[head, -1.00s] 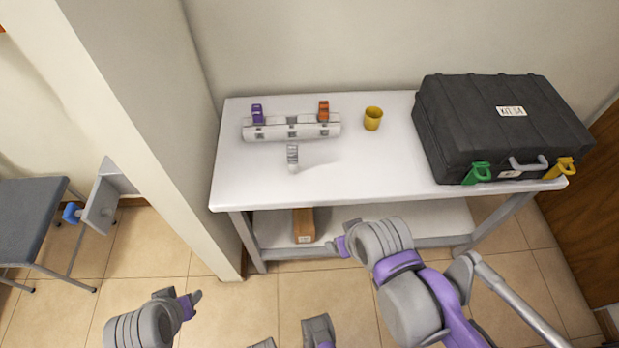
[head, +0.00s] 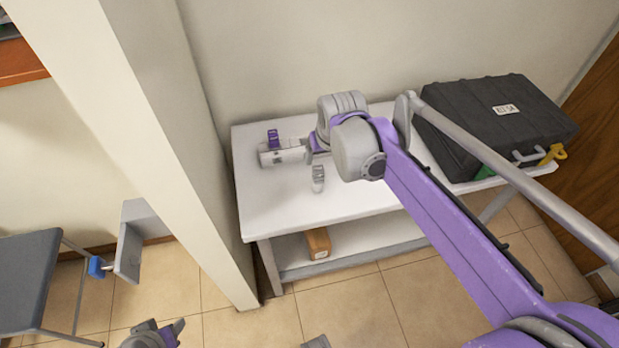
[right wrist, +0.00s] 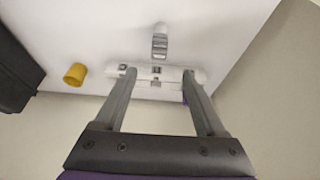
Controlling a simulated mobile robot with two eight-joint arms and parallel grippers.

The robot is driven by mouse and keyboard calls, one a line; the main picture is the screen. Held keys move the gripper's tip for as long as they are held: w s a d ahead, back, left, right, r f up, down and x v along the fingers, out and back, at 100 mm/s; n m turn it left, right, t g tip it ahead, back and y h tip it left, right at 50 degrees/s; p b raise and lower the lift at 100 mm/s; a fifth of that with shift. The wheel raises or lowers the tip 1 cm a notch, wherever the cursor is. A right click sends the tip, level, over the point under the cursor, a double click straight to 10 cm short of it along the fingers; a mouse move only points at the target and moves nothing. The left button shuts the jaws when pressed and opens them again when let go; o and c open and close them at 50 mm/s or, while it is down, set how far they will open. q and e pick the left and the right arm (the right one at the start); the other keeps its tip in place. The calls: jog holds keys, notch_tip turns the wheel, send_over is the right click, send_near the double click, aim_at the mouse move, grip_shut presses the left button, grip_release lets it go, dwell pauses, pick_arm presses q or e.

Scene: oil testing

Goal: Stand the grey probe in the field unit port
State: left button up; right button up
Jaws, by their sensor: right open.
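The grey probe (head: 318,178) is on the white table, in front of the field unit; it also shows in the right wrist view (right wrist: 160,42). The white field unit (head: 285,155) lies along the back of the table, with a purple piece (head: 273,138) on its left end. My arm hides its right end in the head view. In the right wrist view the unit (right wrist: 150,86) shows between and beyond my fingers. My right gripper (right wrist: 159,74) is open and empty above the unit. My left gripper (head: 170,332) is low at the bottom edge, its jaws unclear.
A yellow cup (right wrist: 75,74) stands beside the unit. A brown box (head: 318,243) is on the lower shelf. A wall pillar (head: 150,150) stands left of the table. The table's front left is clear.

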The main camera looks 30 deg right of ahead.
aim_at(319, 170)
jog(key=shift+b+x, duration=0.55)
jog(key=shift+x, duration=4.75)
jog(key=shift+d, duration=0.1)
jog(key=shift+s, duration=0.1)
grip_shut()
